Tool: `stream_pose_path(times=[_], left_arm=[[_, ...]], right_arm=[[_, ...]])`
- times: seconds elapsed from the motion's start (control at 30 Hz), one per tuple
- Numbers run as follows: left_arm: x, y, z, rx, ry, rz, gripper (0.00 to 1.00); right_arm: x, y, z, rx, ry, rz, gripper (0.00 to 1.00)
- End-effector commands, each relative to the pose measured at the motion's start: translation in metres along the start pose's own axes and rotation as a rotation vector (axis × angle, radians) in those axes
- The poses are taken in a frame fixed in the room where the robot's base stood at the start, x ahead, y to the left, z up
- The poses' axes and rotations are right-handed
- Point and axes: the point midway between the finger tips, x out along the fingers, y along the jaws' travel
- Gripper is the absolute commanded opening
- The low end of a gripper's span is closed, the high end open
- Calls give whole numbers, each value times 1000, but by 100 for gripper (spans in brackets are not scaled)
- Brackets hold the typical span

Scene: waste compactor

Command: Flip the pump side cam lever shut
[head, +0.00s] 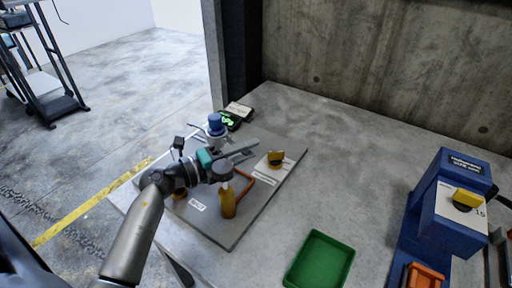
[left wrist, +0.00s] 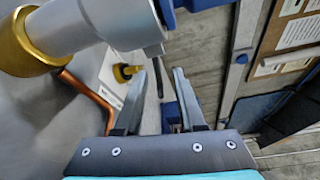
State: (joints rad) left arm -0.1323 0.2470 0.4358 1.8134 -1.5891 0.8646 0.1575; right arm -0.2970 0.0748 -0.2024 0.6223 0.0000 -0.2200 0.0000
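My left gripper (head: 252,150) is over the grey board (head: 222,236), its fingers pointing right in the head view. In the left wrist view its two fingers (left wrist: 163,85) are apart. A thin grey bar (left wrist: 157,72), possibly the cam lever, hangs from the white pipe body (left wrist: 95,22) and shows near the gap between the fingertips; contact cannot be told. A brass collar (left wrist: 25,48) is on the pipe's left end. The blue-topped pump (head: 215,125) stands behind the gripper in the head view, partly hidden by my arm. My right gripper is not in view.
A copper pipe (head: 241,176), a brass fitting (head: 228,204) and a yellow knob (head: 275,158) are on the board near my gripper. A green tray (head: 320,262) and a blue unit (head: 450,215) stand to the right. The bench between board and blue unit is largely clear.

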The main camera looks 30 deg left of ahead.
Motion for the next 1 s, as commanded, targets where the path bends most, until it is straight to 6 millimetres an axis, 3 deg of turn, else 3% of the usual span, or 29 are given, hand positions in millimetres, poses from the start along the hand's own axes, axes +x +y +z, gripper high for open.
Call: stream_pose_path(times=[0.2,0.6,0.93,1.0], left_arm=[[22,0,0,-1,-1,-1,39],[27,0,0,0,0,1,38],[27,0,0,0,0,1,0],[27,0,0,0,0,1,0]], right_arm=[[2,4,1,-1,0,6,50],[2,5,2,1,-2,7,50],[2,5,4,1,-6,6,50],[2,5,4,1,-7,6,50]])
